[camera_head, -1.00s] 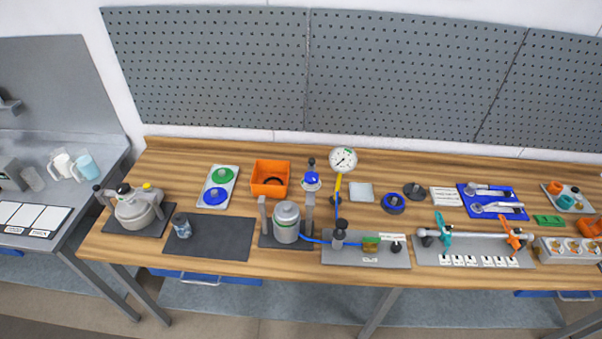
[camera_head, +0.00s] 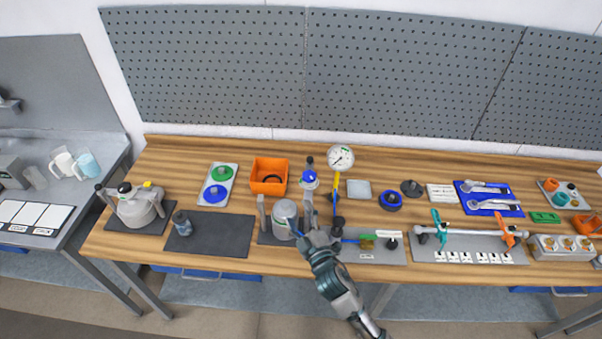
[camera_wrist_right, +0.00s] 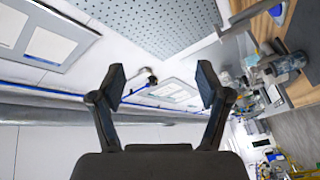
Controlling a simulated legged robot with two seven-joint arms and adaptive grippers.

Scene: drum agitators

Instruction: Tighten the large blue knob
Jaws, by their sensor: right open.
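A blue round knob (camera_head: 215,194) lies below a green one (camera_head: 221,173) on a pale plate at the left of the bench. A blue-and-black round knob (camera_head: 391,200) sits right of centre on the wood. A smaller blue piece (camera_head: 309,177) tops a small stand near the middle. I cannot tell which is the large blue knob. My right gripper (camera_head: 301,222) is over the grey cylinder unit (camera_head: 280,226) in the head view, clear of these knobs. In the wrist view my right gripper (camera_wrist_right: 162,85) has its two fingers wide apart with nothing between them. My left gripper is out of view.
An orange bin (camera_head: 268,188) and a pressure gauge (camera_head: 340,157) stand behind the cylinder unit. A metal pot (camera_head: 138,206) is at the far left. A dark mat (camera_head: 228,236) is mostly bare. Valve and pipe fixtures fill the right.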

